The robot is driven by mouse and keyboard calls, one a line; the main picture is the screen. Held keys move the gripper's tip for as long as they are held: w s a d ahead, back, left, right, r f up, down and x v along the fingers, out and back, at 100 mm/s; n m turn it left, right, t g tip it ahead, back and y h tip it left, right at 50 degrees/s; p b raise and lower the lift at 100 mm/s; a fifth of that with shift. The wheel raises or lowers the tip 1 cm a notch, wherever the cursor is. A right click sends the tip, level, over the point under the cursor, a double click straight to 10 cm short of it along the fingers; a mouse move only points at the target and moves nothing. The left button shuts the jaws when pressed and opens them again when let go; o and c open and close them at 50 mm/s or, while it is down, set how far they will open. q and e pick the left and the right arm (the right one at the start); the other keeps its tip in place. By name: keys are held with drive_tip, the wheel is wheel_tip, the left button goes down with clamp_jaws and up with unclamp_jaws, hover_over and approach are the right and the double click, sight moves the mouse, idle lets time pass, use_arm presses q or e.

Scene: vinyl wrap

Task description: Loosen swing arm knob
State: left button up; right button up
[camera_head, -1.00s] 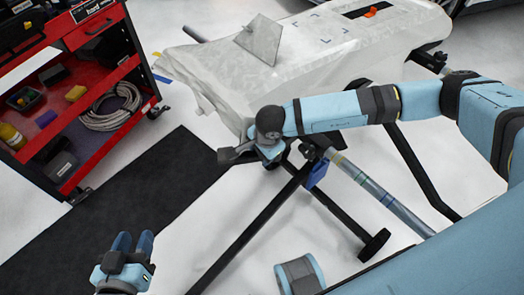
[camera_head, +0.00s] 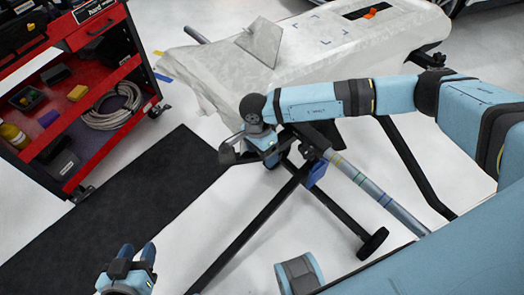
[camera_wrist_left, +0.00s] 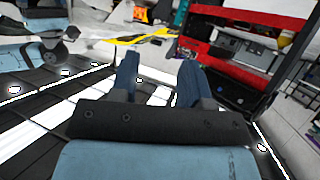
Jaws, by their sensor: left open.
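A blue knob (camera_head: 316,173) sits on the dark joint of the stand's frame, where the grey tube meets the black legs; I take it for the swing arm knob. My right gripper (camera_head: 228,152) is dark, to the left of the knob and apart from it, below the near corner of the covered panel. Its jaw gap is unclear. My left gripper (camera_head: 137,255) is low at the left of the head view, far from the knob. Its two blue fingers stand apart with nothing between them, as the left wrist view shows (camera_wrist_left: 157,75).
The stand carries a panel covered in pale film (camera_head: 340,40), with a grey triangular plate (camera_head: 261,42) on it. A red tool cart (camera_head: 85,85) stands at the left. A black mat (camera_head: 120,210) lies on the floor.

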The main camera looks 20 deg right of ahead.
use_arm(q)
drive_tip(key=shift+a+r+p, duration=0.1)
drive_tip(key=shift+a+p, duration=0.15)
drive_tip(key=shift+p, duration=0.85)
use_arm(e)
wheel_tip(320, 180, up, 14)
drive_tip(key=w, duration=0.2)
drive_tip(key=shift+a+f, duration=0.15)
drive_tip(key=shift+a, duration=0.2)
drive_tip(key=shift+w, duration=0.1)
